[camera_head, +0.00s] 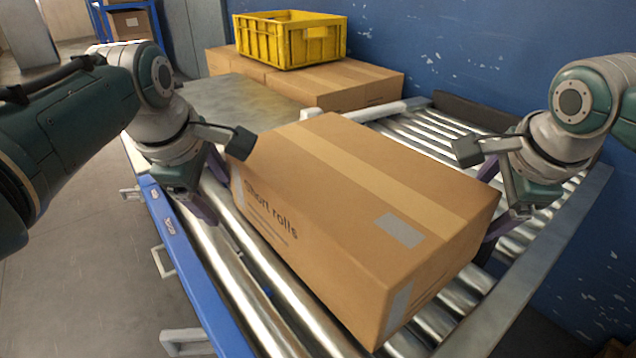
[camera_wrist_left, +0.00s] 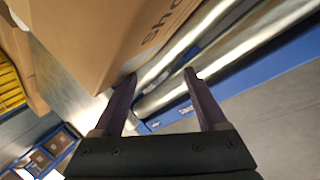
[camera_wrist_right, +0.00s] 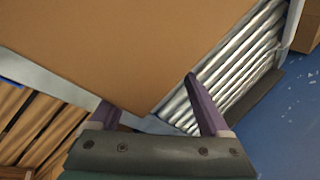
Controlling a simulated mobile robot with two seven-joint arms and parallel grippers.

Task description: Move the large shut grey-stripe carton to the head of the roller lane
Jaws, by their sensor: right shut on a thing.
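The large carton (camera_head: 330,190) is shut, brown, marked "short rolls", with a grey patch on top and a grey strip at its near corner. It lies on the roller lane (camera_head: 262,318), set at an angle. Its wall fills the top of the right wrist view (camera_wrist_right: 130,45), and its lettered side shows in the left wrist view (camera_wrist_left: 105,35). My left gripper (camera_head: 208,190) is open at the carton's left far corner, fingers apart. My right gripper (camera_head: 492,205) is shut on the carton at its right side; the contact is partly hidden.
A yellow crate (camera_head: 290,40) stands on brown cartons (camera_head: 350,85) behind a grey plate (camera_head: 240,105) at the lane's far end. A blue side rail (camera_head: 180,245) runs along the left. A blue wall (camera_head: 520,50) closes off the right. Bare rollers show on both sides of the carton.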

